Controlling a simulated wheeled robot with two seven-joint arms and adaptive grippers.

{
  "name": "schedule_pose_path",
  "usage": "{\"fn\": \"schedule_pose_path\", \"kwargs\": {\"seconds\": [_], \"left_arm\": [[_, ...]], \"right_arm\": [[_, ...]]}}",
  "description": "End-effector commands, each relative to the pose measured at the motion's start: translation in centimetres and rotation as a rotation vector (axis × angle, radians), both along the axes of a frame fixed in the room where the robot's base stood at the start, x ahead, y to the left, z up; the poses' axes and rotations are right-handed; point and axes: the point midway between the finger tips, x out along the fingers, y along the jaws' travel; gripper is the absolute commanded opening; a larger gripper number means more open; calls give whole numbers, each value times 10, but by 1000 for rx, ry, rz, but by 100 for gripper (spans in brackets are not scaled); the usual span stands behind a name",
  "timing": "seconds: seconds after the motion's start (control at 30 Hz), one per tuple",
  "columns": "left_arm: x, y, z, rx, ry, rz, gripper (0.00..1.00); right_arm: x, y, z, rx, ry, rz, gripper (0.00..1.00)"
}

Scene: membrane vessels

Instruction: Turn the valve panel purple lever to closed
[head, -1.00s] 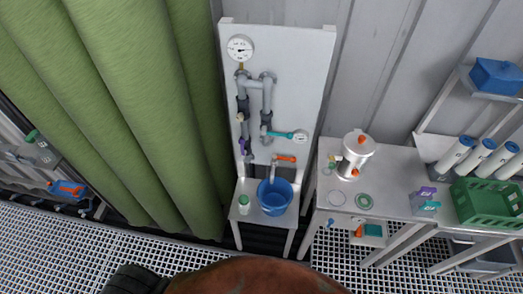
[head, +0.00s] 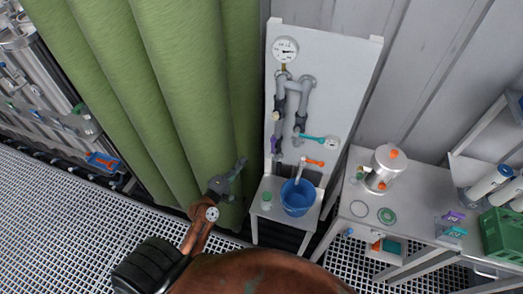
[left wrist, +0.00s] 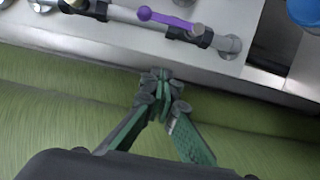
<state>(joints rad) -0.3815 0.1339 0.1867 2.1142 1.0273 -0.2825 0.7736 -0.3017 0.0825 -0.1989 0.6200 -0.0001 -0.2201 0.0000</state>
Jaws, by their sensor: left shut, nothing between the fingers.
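The valve panel (head: 345,70) is a pale upright board with grey pipes. Its purple lever (head: 275,144) sits low on the left pipe. In the left wrist view the purple lever (left wrist: 165,19) lies along the pipe, its round knob toward the left of the picture. My left gripper (head: 241,162) is left of the panel in front of the green curtain, apart from the lever. In the left wrist view its fingertips (left wrist: 160,76) meet, shut and empty, below the lever at the panel's edge. My right gripper is not in view.
A blue bucket (head: 297,198) and a small green-capped jar (head: 266,200) stand on the shelf below the panel. A teal lever (head: 311,138) and an orange lever (head: 315,162) are right of the purple one. Green curtains (head: 150,90) hang close on the left.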

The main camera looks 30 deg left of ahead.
Motion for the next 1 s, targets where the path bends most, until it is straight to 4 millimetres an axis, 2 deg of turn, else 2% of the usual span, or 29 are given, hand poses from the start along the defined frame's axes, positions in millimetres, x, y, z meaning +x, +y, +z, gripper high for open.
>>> {"fn": "schedule_pose_path", "kwargs": {"seconds": [0.17, 0.6, 0.8, 1.0], "left_arm": [[17, -1, 9, -11, -15, -2, 0], [104, -2, 8, -8, -13, -3, 0], [107, -31, 7, -9, -10, -1, 0], [109, -40, 6, -5, -10, -1, 0]], "right_arm": [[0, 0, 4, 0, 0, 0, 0], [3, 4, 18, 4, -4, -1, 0], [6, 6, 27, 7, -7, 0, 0], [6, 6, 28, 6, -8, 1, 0]]}}
